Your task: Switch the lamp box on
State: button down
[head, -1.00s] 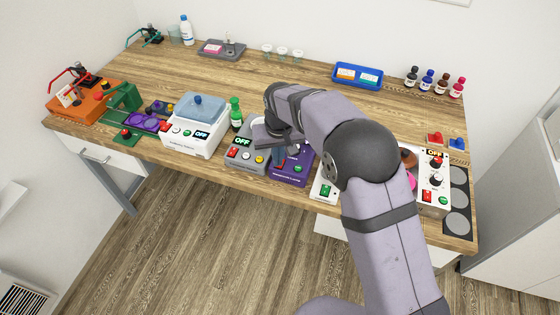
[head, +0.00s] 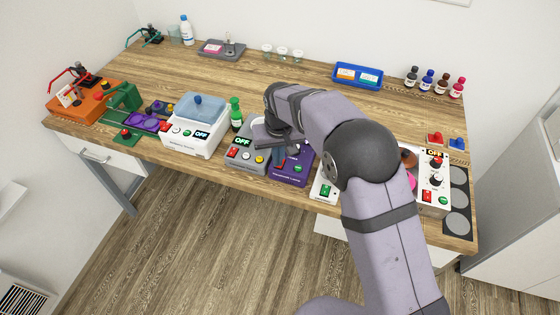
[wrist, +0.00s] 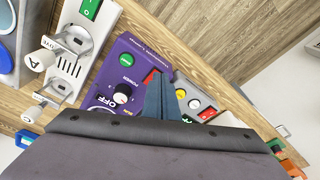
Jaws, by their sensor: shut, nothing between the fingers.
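The lamp box is a purple box (head: 288,180) at the table's front edge, partly hidden by my arm in the head view. In the wrist view the lamp box (wrist: 135,50) shows a green round button (wrist: 123,88), a dial (wrist: 120,98) and a display reading OFF (wrist: 101,103). A red control (wrist: 150,76) is partly covered by my fingers. My gripper (wrist: 163,82) is shut and empty, its blue-grey fingers over the lamp box's edge beside the grey box. In the head view my gripper (head: 279,158) is over the lamp box; contact cannot be told.
A grey box (head: 245,155) with an OFF display stands close on the left. A white box with a blue lid (head: 198,140) is further left. A white control box (head: 436,180) stands on the right. The middle of the table is clear.

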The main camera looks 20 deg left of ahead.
aim_at(278, 170)
jog(key=shift+f+b, duration=0.45)
jog(key=shift+f, duration=0.3)
dwell(0.7)
jog(key=shift+r, duration=0.15)
notch_tip(278, 170, up, 7)
jog(key=p, duration=0.5)
dwell(0.3)
dwell(0.4)
jog(key=s+d+f+n+g+h, duration=0.25)
jog(key=s+d+f, duration=0.55)
jog(key=s+d, duration=0.4)
jog(key=s+d+r+m+g+y+b, duration=0.1)
jog(key=s+d+r+m, duration=0.15)
jog(key=s+d, duration=0.5)
jog(key=s+d+r+m, duration=0.25)
jog(key=s+d, duration=0.25)
jog(key=d, duration=0.5)
jog(key=w+d+r+m+t+b, duration=0.1)
jog(key=w+d+r+m+t, duration=0.1)
jog(key=d, duration=0.3)
jog(key=shift+w+r+m+y, duration=0.35)
jog(key=shift+w+r+m, duration=0.1)
jog(key=shift+w+m, duration=0.25)
